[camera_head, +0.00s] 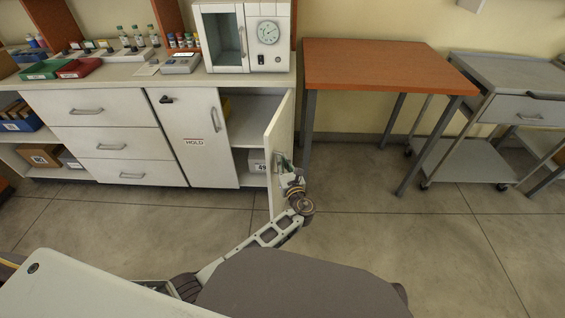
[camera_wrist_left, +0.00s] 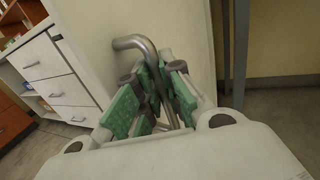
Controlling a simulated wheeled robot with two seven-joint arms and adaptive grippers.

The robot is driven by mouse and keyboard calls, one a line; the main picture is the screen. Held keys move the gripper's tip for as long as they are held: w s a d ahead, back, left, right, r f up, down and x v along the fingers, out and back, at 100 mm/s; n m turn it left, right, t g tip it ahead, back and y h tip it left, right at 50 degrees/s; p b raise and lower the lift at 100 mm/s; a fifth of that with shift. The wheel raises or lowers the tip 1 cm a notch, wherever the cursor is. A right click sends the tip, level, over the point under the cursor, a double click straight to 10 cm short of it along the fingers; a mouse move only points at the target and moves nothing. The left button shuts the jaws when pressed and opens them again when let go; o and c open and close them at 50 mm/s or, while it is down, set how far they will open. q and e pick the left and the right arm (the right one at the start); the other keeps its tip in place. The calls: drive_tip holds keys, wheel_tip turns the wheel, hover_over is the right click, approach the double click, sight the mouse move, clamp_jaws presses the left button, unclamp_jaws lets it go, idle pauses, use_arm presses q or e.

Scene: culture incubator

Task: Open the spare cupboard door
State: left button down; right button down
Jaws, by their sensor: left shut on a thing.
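The spare cupboard door (camera_head: 280,139) stands swung out from the white counter, with the shelves behind it showing. My left gripper (camera_head: 285,166) is at the door's outer face, shut on its handle. In the left wrist view the metal handle (camera_wrist_left: 137,43) is a bent bar, and the green-padded fingers (camera_wrist_left: 152,98) close around its lower part. The other cupboard door (camera_head: 196,137), labelled HOLD, is closed to the left of the opening. My right gripper is in neither view.
Inside the open cupboard is a shelf (camera_head: 252,134) with a box (camera_head: 257,161) below. A white incubator (camera_head: 243,37) stands on the counter above. An orange-topped table (camera_head: 385,65) and a grey cart (camera_head: 520,80) stand to the right. The floor (camera_head: 390,235) in front is clear.

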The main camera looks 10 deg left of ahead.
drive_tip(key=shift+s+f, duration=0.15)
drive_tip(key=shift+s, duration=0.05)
use_arm(q)
drive_tip(key=c, duration=1.5)
unclamp_jaws()
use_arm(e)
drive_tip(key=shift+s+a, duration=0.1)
use_arm(q)
drive_tip(key=shift+r, duration=0.2)
